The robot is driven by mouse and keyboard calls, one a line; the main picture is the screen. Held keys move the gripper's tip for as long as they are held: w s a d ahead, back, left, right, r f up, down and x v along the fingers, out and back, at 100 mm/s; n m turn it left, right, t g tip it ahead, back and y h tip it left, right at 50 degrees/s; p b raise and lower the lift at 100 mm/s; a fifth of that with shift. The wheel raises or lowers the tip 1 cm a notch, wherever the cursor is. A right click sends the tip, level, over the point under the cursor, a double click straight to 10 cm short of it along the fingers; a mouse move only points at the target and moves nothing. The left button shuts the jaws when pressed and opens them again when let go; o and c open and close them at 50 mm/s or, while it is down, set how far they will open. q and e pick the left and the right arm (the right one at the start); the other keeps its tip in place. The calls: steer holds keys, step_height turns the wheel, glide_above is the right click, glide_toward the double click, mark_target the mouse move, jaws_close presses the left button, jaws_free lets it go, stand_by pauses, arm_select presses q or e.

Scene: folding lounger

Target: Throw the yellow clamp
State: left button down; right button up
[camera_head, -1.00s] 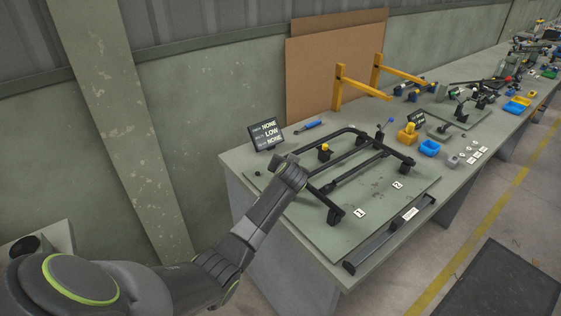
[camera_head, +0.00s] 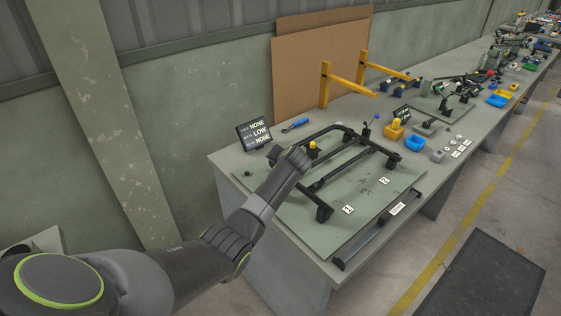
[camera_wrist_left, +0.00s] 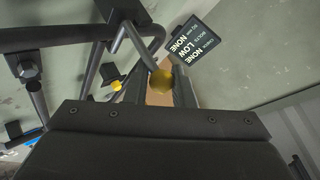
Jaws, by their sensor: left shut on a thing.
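In the head view, my wrist (camera_head: 296,157) hides the held knob. A second yellow-topped clamp (camera_head: 312,145) stands just beyond my wrist on the frame; a smaller yellow knob (camera_wrist_left: 117,85) also shows left of my fingers in the wrist view. My right gripper is out of view.
The frame lies on a green-grey board (camera_head: 350,225) on the bench. A sign (camera_head: 254,134) reading NONE, LOW, NONE stands close behind my gripper. A dark bar (camera_head: 378,232) runs along the front edge.

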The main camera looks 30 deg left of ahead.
arm_select(q)
steer(key=shift+s+f, duration=0.15)
steer(key=shift+f, duration=0.15)
steer(key=c, duration=1.5)
jaws_free()
steer(key=shift+o, duration=1.1)
steer(key=shift+r, duration=0.15)
steer(key=shift+r, duration=0.1)
steer(key=shift+s+d+r, duration=0.2)
steer(key=shift+d+r, duration=0.15)
steer(key=shift+d, duration=0.05)
steer(key=b+v, duration=0.2)
steer(key=v, duration=1.4)
steer(key=shift+b, duration=0.35)
